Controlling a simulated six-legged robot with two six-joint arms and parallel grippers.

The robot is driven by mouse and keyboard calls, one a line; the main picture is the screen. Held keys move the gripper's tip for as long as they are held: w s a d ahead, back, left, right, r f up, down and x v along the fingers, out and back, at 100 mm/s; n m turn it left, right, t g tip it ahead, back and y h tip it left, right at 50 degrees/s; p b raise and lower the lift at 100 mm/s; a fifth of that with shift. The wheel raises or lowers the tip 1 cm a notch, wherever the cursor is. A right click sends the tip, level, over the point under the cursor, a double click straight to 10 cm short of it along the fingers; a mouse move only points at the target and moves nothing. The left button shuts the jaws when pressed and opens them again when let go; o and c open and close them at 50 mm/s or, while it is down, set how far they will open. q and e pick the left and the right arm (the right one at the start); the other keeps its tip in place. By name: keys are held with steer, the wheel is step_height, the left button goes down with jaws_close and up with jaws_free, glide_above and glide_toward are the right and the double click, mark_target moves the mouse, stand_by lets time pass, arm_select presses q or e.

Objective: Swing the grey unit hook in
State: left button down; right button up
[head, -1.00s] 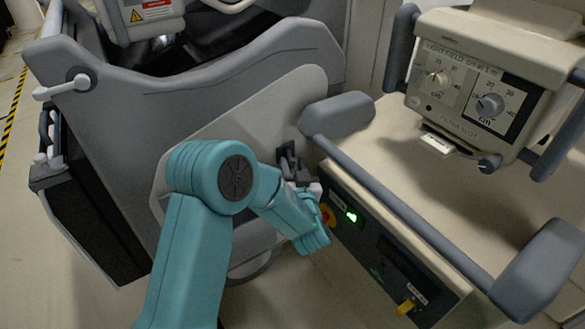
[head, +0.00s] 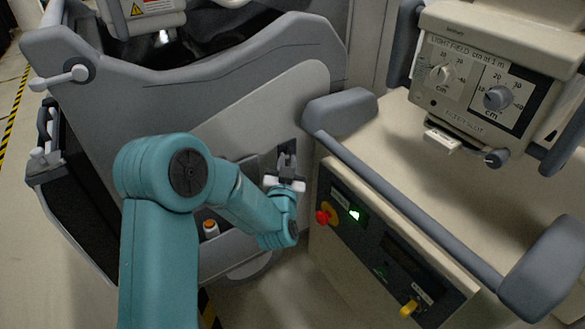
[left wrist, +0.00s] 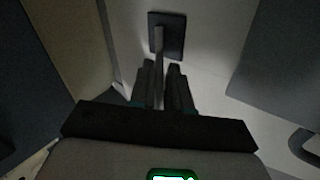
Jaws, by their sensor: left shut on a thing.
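The grey unit hook (head: 287,158) is at a dark recess in the right part of the large grey unit's (head: 240,115) side. In the left wrist view the hook (left wrist: 159,42) is a thin grey bar standing out from a dark square plate (left wrist: 175,30). My left gripper (head: 285,178) is at the hook, and its arm comes in from the lower left. In the left wrist view its two dark fingers (left wrist: 162,80) lie on either side of the bar, shut on it. The fingers hide part of the hook. My right gripper is not in view.
A beige cart with a control panel (head: 385,250) stands close on the right, with a red knob (head: 325,215) near my gripper. Its grey handrail (head: 410,215) runs along the edge. An orange button (head: 210,228) is on the grey unit. Free floor shows at left.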

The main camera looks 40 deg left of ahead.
arm_select(q)
steer(key=shift+s+a+m+t+h+b, duration=0.15)
steer(key=shift+a+m+t+h+b, duration=0.15)
steer(key=shift+m+h, duration=0.2)
steer(key=shift+s+a+m+t+h+b, duration=0.15)
steer(key=shift+m+t+h+b, duration=0.1)
steer(key=shift+m+h, duration=0.25)
steer(key=c, duration=1.2)
jaws_free()
steer(key=shift+o, duration=0.2)
